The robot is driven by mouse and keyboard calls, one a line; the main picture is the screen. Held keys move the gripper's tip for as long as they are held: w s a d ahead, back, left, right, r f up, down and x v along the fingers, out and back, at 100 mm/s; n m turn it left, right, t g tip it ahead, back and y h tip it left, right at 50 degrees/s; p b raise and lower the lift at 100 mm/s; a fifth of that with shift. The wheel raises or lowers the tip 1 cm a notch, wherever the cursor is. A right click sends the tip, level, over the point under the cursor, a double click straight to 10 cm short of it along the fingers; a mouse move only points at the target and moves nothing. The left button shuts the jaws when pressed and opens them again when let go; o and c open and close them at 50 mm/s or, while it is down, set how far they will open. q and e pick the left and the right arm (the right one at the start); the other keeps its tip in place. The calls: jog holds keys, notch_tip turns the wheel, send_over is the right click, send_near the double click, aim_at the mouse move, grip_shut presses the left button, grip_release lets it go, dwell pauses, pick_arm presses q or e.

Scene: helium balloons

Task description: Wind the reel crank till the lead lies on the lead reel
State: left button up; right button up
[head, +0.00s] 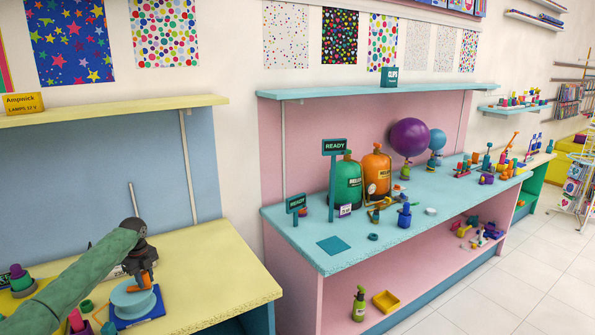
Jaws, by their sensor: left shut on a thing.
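The lead reel (124,304) is a light-blue round spool on a dark blue base (152,312), on the yellow counter at the lower left. An orange crank (137,289) lies across its top. My left gripper (146,276) comes down over the reel from the green arm and is shut on the reel crank. The jaws hide part of the crank. I cannot make out the lead on the reel. My right gripper is out of view.
Small coloured items, among them a purple and green one (20,279), stand left of my arm. The yellow counter (215,275) is clear right of the reel. Across a gap, a blue counter (290,235) holds green and orange gas bottles and balloons. A yellow shelf (110,108) hangs above.

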pick_arm(q)
jog(key=shift+w+a, duration=0.15)
jog(key=shift+w, duration=0.2)
jog(key=shift+w+a, duration=0.15)
jog(key=shift+w, duration=0.05)
jog(key=o, duration=0.7)
jog(key=shift+f, duration=0.1)
jog(key=shift+c, duration=0.2)
notch_tip(320, 180, up, 7)
jog(key=p, duration=0.4)
